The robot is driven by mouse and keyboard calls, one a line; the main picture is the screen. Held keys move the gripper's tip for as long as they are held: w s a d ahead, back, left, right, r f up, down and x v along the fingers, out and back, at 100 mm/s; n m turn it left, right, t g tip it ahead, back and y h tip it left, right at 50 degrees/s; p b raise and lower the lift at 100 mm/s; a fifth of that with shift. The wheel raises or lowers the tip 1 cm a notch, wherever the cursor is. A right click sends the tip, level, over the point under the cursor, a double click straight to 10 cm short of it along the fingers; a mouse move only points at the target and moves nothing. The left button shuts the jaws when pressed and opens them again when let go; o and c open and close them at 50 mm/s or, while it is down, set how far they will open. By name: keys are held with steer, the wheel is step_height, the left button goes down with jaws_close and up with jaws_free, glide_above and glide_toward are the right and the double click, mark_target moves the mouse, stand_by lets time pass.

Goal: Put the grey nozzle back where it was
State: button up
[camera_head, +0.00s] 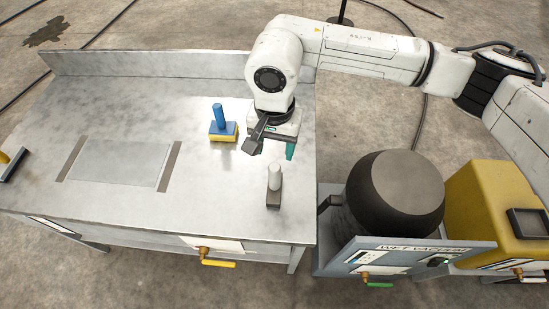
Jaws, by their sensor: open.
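A grey nozzle (274,182), with a light grey upright handle on a darker base, stands on the metal table (200,185) near its right edge. My gripper (271,148) is over the right part of the table, just beyond the nozzle in the picture. Its fingers are apart, one dark and one teal, and nothing shows between them. The gap in height between the gripper and the table is hard to tell. The nozzle appears clear of the fingers.
A blue-handled tool with a yellow base (221,127) stands left of my gripper. A yellow-handled tool (12,166) is at the table's left edge. A flat plate between two strips (118,162) lies left. The wet vacuum (394,194) stands right, beside a yellow machine (490,205).

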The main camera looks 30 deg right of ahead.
steer(key=shift+r, duration=0.7)
